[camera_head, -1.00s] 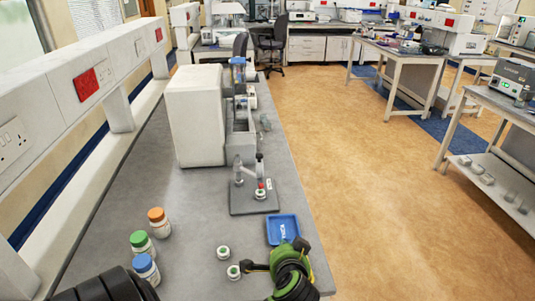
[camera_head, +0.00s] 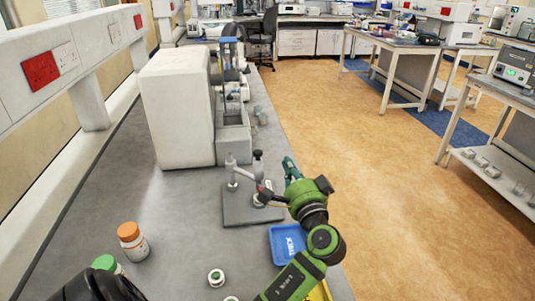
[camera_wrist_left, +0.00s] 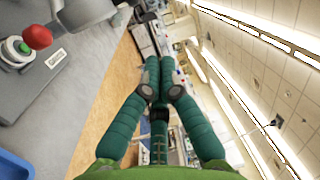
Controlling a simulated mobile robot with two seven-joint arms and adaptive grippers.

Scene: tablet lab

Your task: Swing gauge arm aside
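The gauge stand (camera_head: 235,212) has a dark grey base plate on the bench, with upright posts and a light grey gauge arm (camera_head: 243,176) slanting across them. In the left wrist view, a red knob (camera_wrist_left: 37,37) and a grey part of the gauge (camera_wrist_left: 88,12) show at top left, with a round green-centred piece below the knob. My left gripper (camera_head: 290,168) is just right of the gauge, with its fingers pointing away from me. In the wrist view its two teal fingers (camera_wrist_left: 159,62) come together with nothing visible between them. Contact with the gauge cannot be seen. My right gripper is not in view.
A blue tray (camera_head: 288,258) lies in front of the gauge, partly behind my arm. An orange-capped bottle (camera_head: 132,243), a green-capped bottle (camera_head: 105,263) and small vials (camera_head: 216,278) stand nearer. A large white machine (camera_head: 178,112) stands behind. The bench edge drops off right.

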